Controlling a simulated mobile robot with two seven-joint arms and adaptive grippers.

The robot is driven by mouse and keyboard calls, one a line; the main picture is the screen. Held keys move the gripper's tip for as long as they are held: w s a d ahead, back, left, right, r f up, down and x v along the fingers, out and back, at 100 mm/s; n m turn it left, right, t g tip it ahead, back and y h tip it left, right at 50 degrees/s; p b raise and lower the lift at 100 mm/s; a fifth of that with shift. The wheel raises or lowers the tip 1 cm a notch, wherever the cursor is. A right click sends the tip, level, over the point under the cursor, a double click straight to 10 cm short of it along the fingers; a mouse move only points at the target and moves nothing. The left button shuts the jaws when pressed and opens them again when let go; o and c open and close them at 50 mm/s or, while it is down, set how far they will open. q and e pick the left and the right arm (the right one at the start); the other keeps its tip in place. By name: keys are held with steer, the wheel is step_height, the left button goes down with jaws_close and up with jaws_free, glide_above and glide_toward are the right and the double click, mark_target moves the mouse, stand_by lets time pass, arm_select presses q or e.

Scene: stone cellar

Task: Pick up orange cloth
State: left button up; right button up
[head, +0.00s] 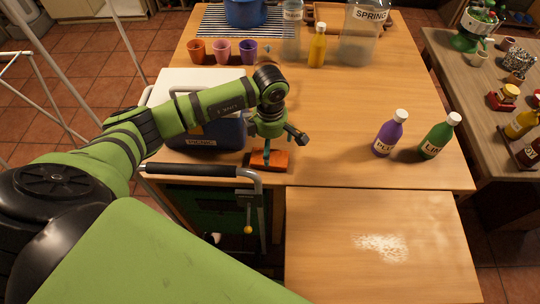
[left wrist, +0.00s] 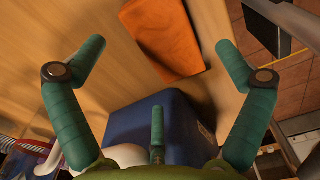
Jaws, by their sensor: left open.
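The orange cloth (head: 279,161) lies folded flat on the wooden table near its front edge. My left gripper (head: 268,150) is over the cloth in the head view and partly covers it. In the left wrist view the cloth (left wrist: 164,38) lies ahead, between and beyond the fingertips. My left gripper's fingers (left wrist: 158,62) are spread wide and hold nothing. My right gripper is in neither view.
A blue cooler (head: 205,137) with a white lid stands just left of the cloth. Purple (head: 388,136) and green (head: 437,138) bottles stand to the right. Three cups, more bottles and a blue pot (head: 243,12) are at the back. The middle of the table is clear.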

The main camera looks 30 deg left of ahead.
arm_select(q)
step_height(320, 180, down, 4)
steer(key=shift+r+p, duration=0.2)
steer(key=shift+p, duration=0.4)
steer(key=shift+f, duration=0.35)
steer(key=c, duration=0.7)
steer(key=shift+c, duration=0.5)
steer(key=shift+r, duration=0.1)
step_height(320, 180, up, 18)
steer(key=b, duration=0.3)
steer(key=shift+b, duration=0.4)
